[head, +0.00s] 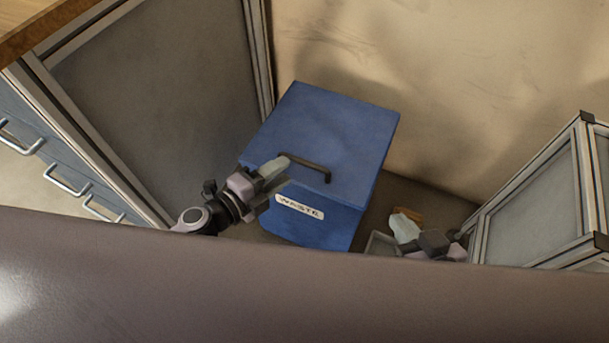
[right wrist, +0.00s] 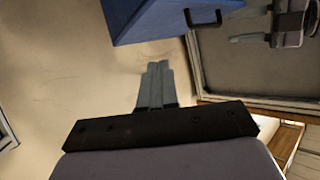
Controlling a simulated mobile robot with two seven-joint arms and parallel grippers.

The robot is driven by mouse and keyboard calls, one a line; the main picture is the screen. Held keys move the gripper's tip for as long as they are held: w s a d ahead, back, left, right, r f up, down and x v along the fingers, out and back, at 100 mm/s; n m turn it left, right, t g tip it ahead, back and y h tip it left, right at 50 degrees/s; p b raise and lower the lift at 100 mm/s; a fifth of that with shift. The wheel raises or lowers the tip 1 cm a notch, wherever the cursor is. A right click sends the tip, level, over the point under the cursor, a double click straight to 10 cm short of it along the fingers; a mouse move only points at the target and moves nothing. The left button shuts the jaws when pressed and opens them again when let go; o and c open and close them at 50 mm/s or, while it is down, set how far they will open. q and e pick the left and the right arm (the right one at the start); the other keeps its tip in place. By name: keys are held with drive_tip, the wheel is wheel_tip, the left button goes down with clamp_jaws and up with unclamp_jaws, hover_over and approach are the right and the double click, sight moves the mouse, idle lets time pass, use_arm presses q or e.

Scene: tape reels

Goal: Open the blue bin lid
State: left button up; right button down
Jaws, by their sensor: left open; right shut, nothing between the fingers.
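The blue bin (head: 345,215) with a "WASTE" label stands on the floor against the beige wall. Its lid (head: 335,125) lies flat and shut, with a dark bar handle (head: 312,167) near the front edge. My left gripper (head: 272,175) is open, its fingertips close to the left end of the handle; I cannot tell whether they touch. In the right wrist view the bin (right wrist: 150,22), the handle (right wrist: 204,18) and my left gripper (right wrist: 262,22) show at the top. My right gripper (head: 405,225) is shut and empty, right of the bin; its fingers (right wrist: 155,82) also show in its wrist view.
A grey-panelled cabinet (head: 155,85) with drawer handles stands left of the bin. A metal-framed grey cabinet (head: 545,195) stands at the right. My own body covers the lower part.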

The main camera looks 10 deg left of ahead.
sight(302, 163)
use_arm(q)
drive_tip(key=shift+m, duration=0.7)
drive_tip(key=b+x, duration=0.1)
drive_tip(key=x, duration=0.2)
drive_tip(key=f+x, duration=0.1)
drive_tip(key=x, duration=0.2)
drive_tip(key=shift+s+d+f+b, duration=0.1)
drive_tip(key=shift+d+f+b, duration=0.05)
drive_tip(key=shift+b, duration=0.2)
drive_tip(key=shift+x, duration=0.8)
use_arm(e)
drive_tip(key=shift+w+a+f+y, duration=0.25)
drive_tip(key=shift+a+f+y, duration=0.2)
drive_tip(key=shift+a, duration=0.4)
use_arm(q)
clamp_jaws()
